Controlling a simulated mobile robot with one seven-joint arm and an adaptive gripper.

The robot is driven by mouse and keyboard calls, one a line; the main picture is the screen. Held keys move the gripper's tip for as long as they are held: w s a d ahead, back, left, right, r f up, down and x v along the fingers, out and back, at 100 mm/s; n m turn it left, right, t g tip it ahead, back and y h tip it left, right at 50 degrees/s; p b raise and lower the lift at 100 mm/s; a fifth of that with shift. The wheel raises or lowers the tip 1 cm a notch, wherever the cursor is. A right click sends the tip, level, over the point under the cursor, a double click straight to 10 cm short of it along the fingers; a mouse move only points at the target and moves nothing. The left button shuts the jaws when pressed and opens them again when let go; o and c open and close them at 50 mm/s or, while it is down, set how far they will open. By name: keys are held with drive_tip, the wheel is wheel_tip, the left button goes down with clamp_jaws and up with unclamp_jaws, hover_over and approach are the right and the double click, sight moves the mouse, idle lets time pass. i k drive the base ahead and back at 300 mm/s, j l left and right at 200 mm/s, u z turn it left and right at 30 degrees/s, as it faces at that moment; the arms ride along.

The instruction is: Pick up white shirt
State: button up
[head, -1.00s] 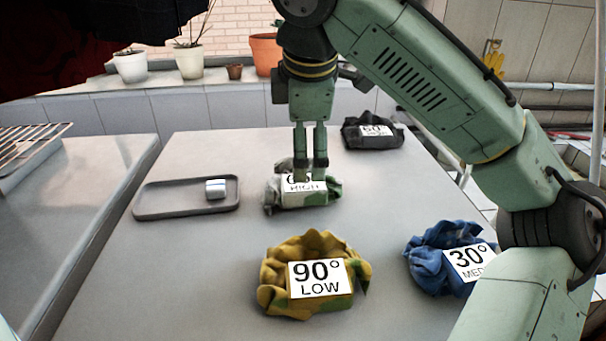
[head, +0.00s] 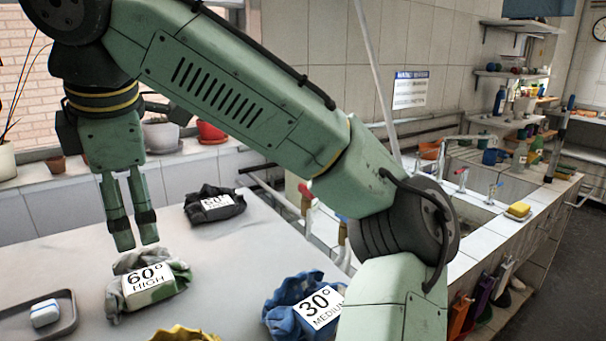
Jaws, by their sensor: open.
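The palest garment is a crumpled white-grey bundle with green patches (head: 127,265), lying on the grey table at lower left with a "60° HIGH" card on it. No plain white shirt shows. My gripper (head: 136,243) points down just above and behind this bundle in the picture. Its two fingers are apart with nothing between them. Whether the tips touch the cloth is hard to tell, but the card is uncovered. A black bundle (head: 225,213) lies farther back, a blue one (head: 283,300) to the right. A yellow one (head: 185,335) is cut off at the bottom edge.
A dark tray (head: 68,318) with a small white and blue block (head: 44,313) is at lower left. Plant pots (head: 160,136) line the ledge behind the table. A tiled sink counter (head: 490,228) with taps and a yellow sponge (head: 518,210) is at right.

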sight(146, 276)
drive_tip(key=k+l, duration=0.1)
drive_tip(key=l, duration=0.2)
drive_tip(key=k+l, duration=0.15)
drive_tip(key=l, duration=0.15)
drive_tip(key=k+l, duration=0.1)
drive_tip(key=l, duration=0.2)
drive_tip(key=k+l, duration=0.1)
drive_tip(key=l, duration=0.2)
